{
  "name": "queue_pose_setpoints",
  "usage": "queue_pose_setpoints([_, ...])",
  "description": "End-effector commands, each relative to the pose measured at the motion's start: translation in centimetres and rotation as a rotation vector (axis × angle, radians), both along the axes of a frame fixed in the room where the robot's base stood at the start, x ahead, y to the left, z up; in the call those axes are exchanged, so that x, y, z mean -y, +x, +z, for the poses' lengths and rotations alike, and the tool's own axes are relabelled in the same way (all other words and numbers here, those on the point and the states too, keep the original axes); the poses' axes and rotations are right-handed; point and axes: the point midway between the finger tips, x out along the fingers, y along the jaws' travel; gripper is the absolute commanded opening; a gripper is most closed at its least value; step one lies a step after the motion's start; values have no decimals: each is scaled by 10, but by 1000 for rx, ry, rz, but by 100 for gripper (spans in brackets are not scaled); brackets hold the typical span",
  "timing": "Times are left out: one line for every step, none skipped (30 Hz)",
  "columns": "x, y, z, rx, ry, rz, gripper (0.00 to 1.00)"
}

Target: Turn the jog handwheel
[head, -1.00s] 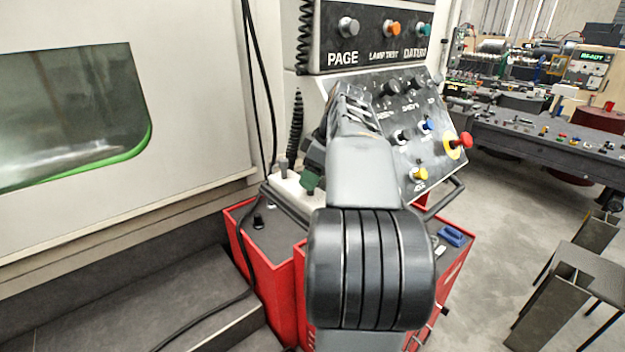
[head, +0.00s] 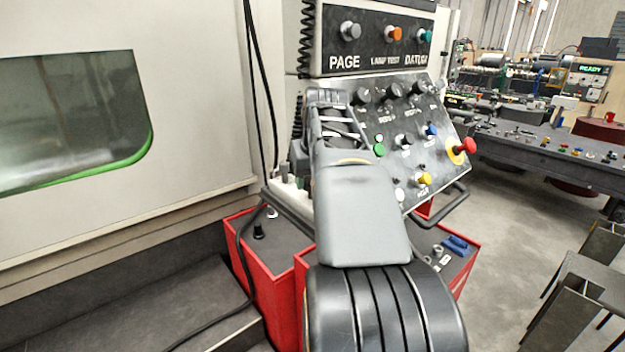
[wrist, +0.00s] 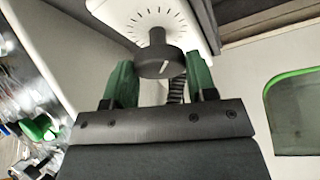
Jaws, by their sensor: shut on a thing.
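The jog handwheel (wrist: 160,63) shows in the wrist view as a dark round knob with a white pointer line, in front of a white plate with dark tick marks. My gripper (wrist: 160,74) has its two green fingers on either side of the knob, shut on it. In the head view my own arm covers the handwheel and the gripper's fingers. Part of the white box (head: 292,194) that bears the dial shows left of my arm.
The sloped control panel (head: 385,135) with several knobs and a red mushroom button (head: 467,146) is close to the right of my arm. Red cabinets (head: 265,285) stand below. Black cables (head: 262,95) hang at the left.

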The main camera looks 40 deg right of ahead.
Motion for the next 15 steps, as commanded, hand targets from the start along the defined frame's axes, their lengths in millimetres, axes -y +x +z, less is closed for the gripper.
queue_pose_setpoints([-1, 1, 0, 1, -2, -39, 28])
queue_pose_setpoints([-1, 1, 0, 1, -2, -68, 28])
queue_pose_setpoints([-1, 1, 0, 2, -1, -106, 28])
queue_pose_setpoints([-2, 1, 0, 0, -2, -135, 28])
queue_pose_setpoints([-2, 1, 1, 1, -1, -163, 28])
queue_pose_setpoints([-2, 1, 1, 1, -1, -201, 28])
queue_pose_setpoints([-2, 1, 1, 1, 0, -230, 28])
queue_pose_setpoints([-2, 1, 1, 1, -1, -258, 28])
queue_pose_setpoints([-2, 2, 1, 1, -1, -295, 28])
queue_pose_setpoints([-2, 2, 1, 1, -1, -324, 28])
queue_pose_setpoints([-2, 2, 1, 1, -1, -352, 28])
queue_pose_setpoints([-2, 2, 1, 1, -2, -390, 28])
queue_pose_setpoints([-3, 2, 1, 1, -1, -418, 28])
queue_pose_setpoints([-3, 3, 1, 0, -1, -446, 28])
queue_pose_setpoints([-3, 3, 1, 0, -1, -486, 28])
